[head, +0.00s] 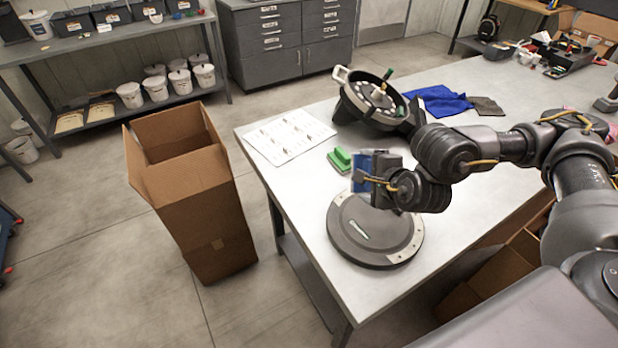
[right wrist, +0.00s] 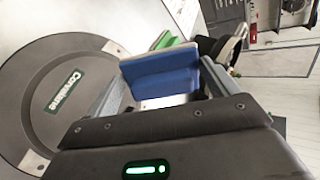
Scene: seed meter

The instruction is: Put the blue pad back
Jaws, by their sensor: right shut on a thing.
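The blue pad (head: 361,167) is between the fingers of my right gripper (head: 374,171), above the table just behind the round dark cover. In the right wrist view the blue pad (right wrist: 165,78) spans between the two fingers, with a pale layer along its upper side. The gripper is shut on it. A green pad (head: 340,160) lies on the table just left of the blue pad, and it shows behind it in the right wrist view (right wrist: 172,42). Whether the blue pad touches the table is hard to tell. My left gripper is not in view.
The round cover (head: 350,240) lies flat on the table (head: 310,215). The open seed meter (head: 372,100) stands behind, next to a printed sheet (head: 290,137) and a blue cloth (head: 438,100). A tall cardboard box (head: 205,205) stands on the floor left of the table.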

